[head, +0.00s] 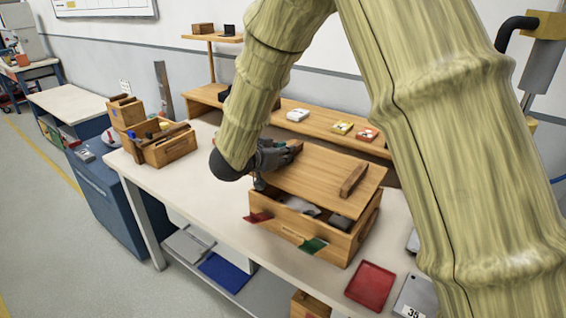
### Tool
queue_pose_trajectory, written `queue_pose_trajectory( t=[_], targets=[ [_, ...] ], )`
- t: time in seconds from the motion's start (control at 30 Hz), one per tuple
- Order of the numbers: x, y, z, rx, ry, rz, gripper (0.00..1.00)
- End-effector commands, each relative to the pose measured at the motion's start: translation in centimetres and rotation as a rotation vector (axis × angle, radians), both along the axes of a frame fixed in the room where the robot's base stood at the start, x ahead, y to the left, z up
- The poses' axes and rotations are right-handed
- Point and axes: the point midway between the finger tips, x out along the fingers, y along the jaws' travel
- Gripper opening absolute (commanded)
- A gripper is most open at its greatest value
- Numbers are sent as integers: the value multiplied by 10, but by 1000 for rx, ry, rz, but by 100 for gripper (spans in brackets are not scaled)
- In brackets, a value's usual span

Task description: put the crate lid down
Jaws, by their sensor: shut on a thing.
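The crate lid (322,172) is a flat wooden board with a dark wooden bar across its right end. My gripper (290,150) is shut on the lid at its left end, where a bar partly shows; my arm hides some of the grip. The lid is over the open wooden crate (345,245), shifted toward the back, so the crate's front part is uncovered. Grey and dark items show inside. I cannot tell whether the lid touches the crate's rim.
The crate stands on a white workbench (215,212). Smaller wooden crates (170,148) stand at the bench's left end, and a red tray (370,286) lies at the front right. A wooden shelf (318,128) with small boxes runs along the back. Bare bench lies left of the crate.

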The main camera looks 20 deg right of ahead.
Motion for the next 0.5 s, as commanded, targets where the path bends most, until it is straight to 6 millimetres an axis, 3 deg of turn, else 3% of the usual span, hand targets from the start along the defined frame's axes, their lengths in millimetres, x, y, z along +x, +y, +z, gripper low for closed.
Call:
queue_pose_trajectory(
  t=[0.23,0.5],
  targets=[
    [2,-2,-29,-2,2,0,0],
    [2,-3,-34,-1,-2,-1,0]
  ],
)
